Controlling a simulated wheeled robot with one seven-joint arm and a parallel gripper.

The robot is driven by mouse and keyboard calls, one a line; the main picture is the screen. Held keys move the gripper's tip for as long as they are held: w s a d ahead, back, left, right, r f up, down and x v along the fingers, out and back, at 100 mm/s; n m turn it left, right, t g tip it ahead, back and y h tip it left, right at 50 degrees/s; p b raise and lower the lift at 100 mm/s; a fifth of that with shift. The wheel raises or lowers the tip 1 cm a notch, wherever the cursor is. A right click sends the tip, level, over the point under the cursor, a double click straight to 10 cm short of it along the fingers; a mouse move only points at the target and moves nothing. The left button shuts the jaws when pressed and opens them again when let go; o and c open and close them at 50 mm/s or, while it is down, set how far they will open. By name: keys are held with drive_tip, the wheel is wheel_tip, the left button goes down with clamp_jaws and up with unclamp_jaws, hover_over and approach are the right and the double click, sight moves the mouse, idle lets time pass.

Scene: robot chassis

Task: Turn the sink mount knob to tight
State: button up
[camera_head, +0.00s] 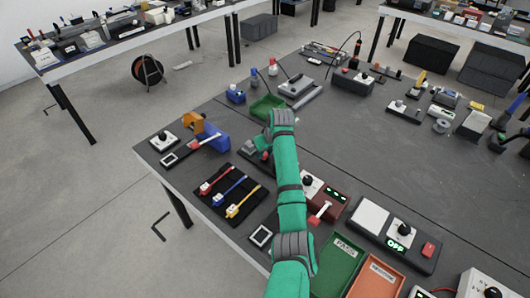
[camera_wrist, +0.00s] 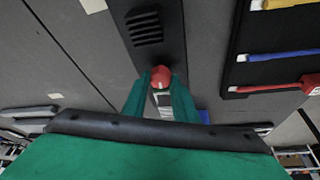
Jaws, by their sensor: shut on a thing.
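The sink mount shows in the wrist view as a dark plate with a black slotted, finned block (camera_wrist: 146,28) on it. A round red knob (camera_wrist: 160,74) stands near the block, in line with it. My gripper (camera_wrist: 161,86) is shut on the red knob, with one green finger on each side of it. A pale part shows just below the knob between the fingers. In the head view my green arm reaches over the bench and hides most of the mount. I cannot tell the knob's angle or read any mark for tight.
A black tray (camera_head: 217,213) with red, blue and yellow tools lies left of my arm. A green tray (camera_head: 267,106) sits behind the wrist. A red box (camera_head: 328,201) with a green display and an OFF panel (camera_head: 389,240) stand to the right.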

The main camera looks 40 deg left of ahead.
drive_tip(key=shift+m, duration=0.3)
drive_tip(key=m, duration=0.1)
drive_tip(key=m+t, duration=0.1)
drive_tip(key=shift+s+a+m+h, duration=0.2)
drive_tip(key=shift+m+h, duration=0.1)
drive_tip(key=shift+m, duration=0.1)
drive_tip(key=m+t+h, duration=0.1)
drive_tip(key=m, duration=0.3)
drive_tip(key=shift+a+m, duration=0.15)
drive_tip(key=shift+m, duration=0.15)
drive_tip(key=m+h, duration=0.1)
drive_tip(key=m, duration=0.1)
drive_tip(key=m+h, duration=0.1)
drive_tip(key=m, duration=0.1)
drive_tip(key=shift+s+a+m+t, duration=0.1)
drive_tip(key=shift+m+t, duration=0.2)
drive_tip(key=shift+a+m+h, duration=0.15)
drive_tip(key=shift+m+h, duration=0.75)
drive_tip(key=shift+m, duration=1.3)
drive_tip(key=o, duration=1)
drive_tip(key=shift+o, duration=0.2)
drive_tip(key=v, duration=1.1)
